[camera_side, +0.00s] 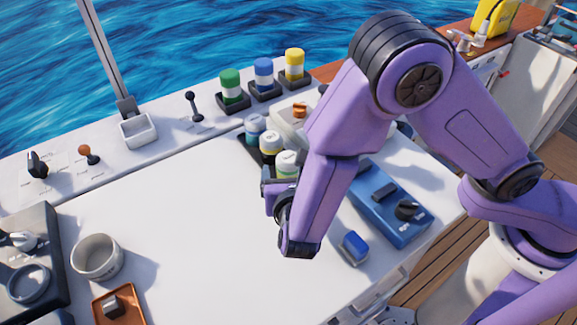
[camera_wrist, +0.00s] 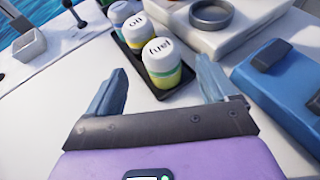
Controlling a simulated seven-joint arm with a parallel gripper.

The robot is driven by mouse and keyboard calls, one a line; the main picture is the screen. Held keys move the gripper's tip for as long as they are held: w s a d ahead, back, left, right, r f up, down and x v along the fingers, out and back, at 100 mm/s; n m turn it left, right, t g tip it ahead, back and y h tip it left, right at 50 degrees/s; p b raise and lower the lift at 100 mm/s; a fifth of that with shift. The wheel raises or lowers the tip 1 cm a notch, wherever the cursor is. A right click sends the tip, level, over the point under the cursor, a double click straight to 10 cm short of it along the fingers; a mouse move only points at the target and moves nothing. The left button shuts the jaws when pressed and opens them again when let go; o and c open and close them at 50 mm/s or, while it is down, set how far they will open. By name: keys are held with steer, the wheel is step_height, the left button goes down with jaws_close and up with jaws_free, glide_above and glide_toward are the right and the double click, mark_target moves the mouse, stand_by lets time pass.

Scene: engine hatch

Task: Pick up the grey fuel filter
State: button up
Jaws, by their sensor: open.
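A can with a pale grey-white lid marked "fuel" (camera_wrist: 160,60) stands upright in a black tray (camera_wrist: 130,62), with a green and yellow band on its body. In the side view this can (camera_side: 287,162) is the nearest of a row. My gripper (camera_wrist: 161,68) is open and empty, its two blue-grey fingers spread on either side of the fuel can in the wrist view. The can appears just beyond the fingertips, apart from them. In the side view my gripper (camera_side: 272,192) is beside the can, partly hidden by my wrist.
An "oil" can (camera_wrist: 136,28) and another can (camera_side: 255,125) stand behind in the same tray. A blue box (camera_side: 385,205) lies to the right. Green (camera_side: 231,85), blue (camera_side: 263,72) and yellow (camera_side: 294,63) canisters stand at the back.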

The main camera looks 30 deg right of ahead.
mark_target(290, 166)
steer(key=shift+x, duration=3.45)
steer(key=shift+d+r, duration=0.1)
steer(key=c, duration=1.2)
